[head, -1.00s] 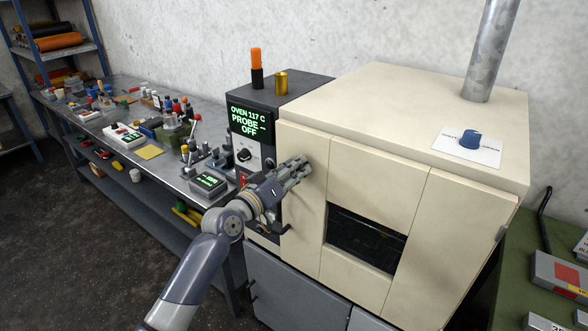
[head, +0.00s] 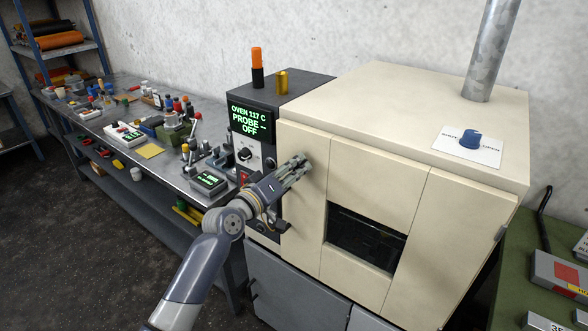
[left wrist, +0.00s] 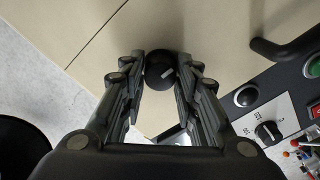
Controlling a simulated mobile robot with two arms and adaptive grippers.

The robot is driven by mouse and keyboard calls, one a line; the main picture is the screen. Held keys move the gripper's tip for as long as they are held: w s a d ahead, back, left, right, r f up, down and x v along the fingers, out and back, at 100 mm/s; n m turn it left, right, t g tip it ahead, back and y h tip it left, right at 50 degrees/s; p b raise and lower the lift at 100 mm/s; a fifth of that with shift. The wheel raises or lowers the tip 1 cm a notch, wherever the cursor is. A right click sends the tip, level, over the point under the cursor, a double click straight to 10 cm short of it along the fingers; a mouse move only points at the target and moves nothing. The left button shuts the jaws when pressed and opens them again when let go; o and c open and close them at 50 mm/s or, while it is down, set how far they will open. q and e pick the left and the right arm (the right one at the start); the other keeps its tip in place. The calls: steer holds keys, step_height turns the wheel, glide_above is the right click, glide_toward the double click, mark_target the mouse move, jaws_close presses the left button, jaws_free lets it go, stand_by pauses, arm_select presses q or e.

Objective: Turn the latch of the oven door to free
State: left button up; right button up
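The cream oven (head: 380,95) stands at the centre right, with its front door panels closed and a dark window in the middle. My left gripper (head: 300,165) points at the left front panel of the oven. In the left wrist view, a dark round knob with a white mark, which looks like the latch (left wrist: 160,68), sits between the fingertips of this gripper (left wrist: 161,75). The fingers are close on both sides of it and appear to touch it. The knob is hidden behind the fingers in the head view. My right gripper is not in view.
A control unit with a green display (head: 250,121) stands left of the oven. A dark bar handle (left wrist: 282,46) shows near the gripper. A blue knob on a white card (head: 470,139) is on the oven top. A cluttered bench (head: 150,170) lies left.

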arm_select(q)
steer(key=shift+o, duration=1)
steer(key=v, duration=1.2)
